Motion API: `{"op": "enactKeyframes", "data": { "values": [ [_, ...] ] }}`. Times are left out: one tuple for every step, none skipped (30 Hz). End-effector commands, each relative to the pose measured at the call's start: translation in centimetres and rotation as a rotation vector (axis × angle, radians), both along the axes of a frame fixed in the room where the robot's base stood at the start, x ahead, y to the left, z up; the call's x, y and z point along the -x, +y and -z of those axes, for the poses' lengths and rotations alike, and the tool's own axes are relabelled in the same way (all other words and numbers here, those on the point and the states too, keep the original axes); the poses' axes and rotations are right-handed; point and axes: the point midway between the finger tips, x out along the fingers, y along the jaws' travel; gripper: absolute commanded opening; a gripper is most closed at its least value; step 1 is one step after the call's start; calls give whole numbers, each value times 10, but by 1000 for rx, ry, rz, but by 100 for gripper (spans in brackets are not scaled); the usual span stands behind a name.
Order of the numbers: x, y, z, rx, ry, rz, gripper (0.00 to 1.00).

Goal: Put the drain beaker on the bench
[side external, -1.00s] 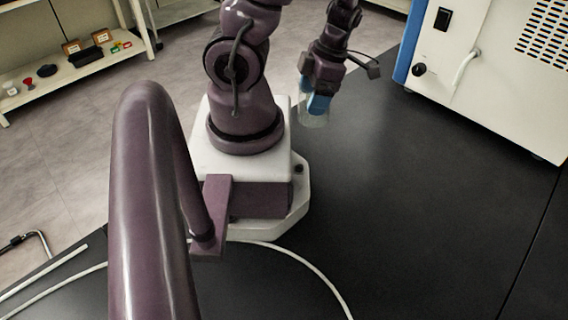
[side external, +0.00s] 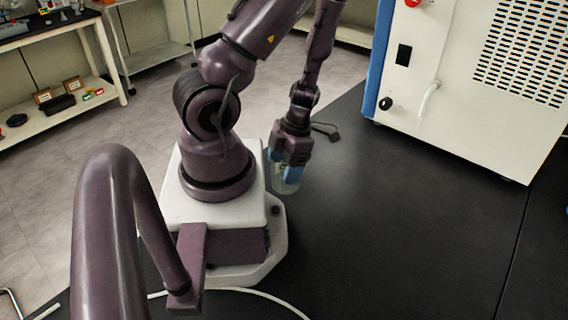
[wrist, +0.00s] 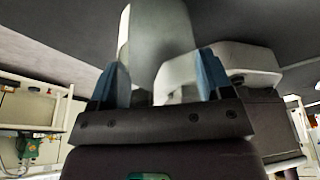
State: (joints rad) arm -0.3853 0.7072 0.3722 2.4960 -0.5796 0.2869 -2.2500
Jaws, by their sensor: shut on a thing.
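The drain beaker (side external: 285,187) is a clear, see-through vessel hanging below my gripper (side external: 287,174) in the side view, just right of my base. The blue fingers are shut on it. In the wrist view the pale beaker (wrist: 158,38) stands between the two blue fingertips of my gripper (wrist: 160,76). The beaker's lower end is close to the black bench (side external: 400,230); I cannot tell whether it touches. The fingers hide part of its wall.
The white freeze dryer (side external: 455,125) with a blue edge stands at the back right. A white hose (side external: 270,295) curves over the bench in front. Shelves (side external: 60,115) stand at the back left.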

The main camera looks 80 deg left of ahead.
Motion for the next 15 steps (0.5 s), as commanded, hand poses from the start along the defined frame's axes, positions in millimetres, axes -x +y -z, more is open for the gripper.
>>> {"op": "enactKeyframes", "data": {
  "values": [
    [0,0,0,0,-1,0,44],
    [0,0,0,-1,-1,0,44],
    [0,0,0,-1,-1,0,44],
    [0,0,0,-1,-1,0,44],
    [0,0,0,-1,-1,0,44],
    [0,0,0,-1,-1,0,44],
    [0,0,0,0,0,0,44],
    [0,0,1,-1,0,0,44],
    [0,0,3,-1,0,-1,44],
    [0,0,3,-2,0,-1,77],
    [0,0,2,-1,-1,0,84],
    [0,0,2,-1,-1,0,93],
    [0,0,2,-1,-1,0,98],
    [0,0,2,-1,-1,0,98],
    [0,0,2,-1,-1,0,98]
  ]
}}
